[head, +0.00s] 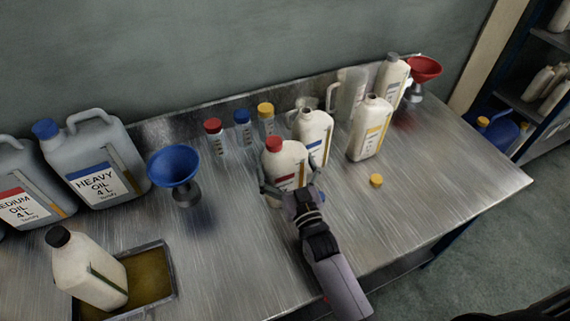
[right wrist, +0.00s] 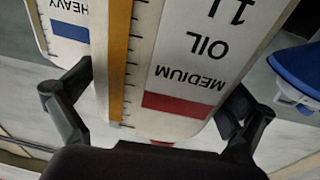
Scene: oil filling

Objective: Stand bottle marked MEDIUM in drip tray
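The bottle marked MEDIUM (head: 284,165) is cream with a red cap and a red label band, and stands on the steel bench. Its label also shows upside down in the right wrist view (right wrist: 180,70). My right gripper (head: 288,187) has one finger on each side of it, close to its edges; whether they press on it I cannot tell. The drip tray (head: 174,270), with brown oil-coloured content, is at the lower left. A cream bottle with a black cap (head: 88,268) stands in its left part. My left gripper is not in view.
A blue funnel (head: 174,166) stands between tray and bottle. A bottle labelled HEAVY (right wrist: 72,22) is close beside the held area. A yellow-label bottle (head: 370,130), a loose yellow cap (head: 376,180) and a red funnel (head: 424,69) are right. Large oil jugs (head: 95,165) stand left.

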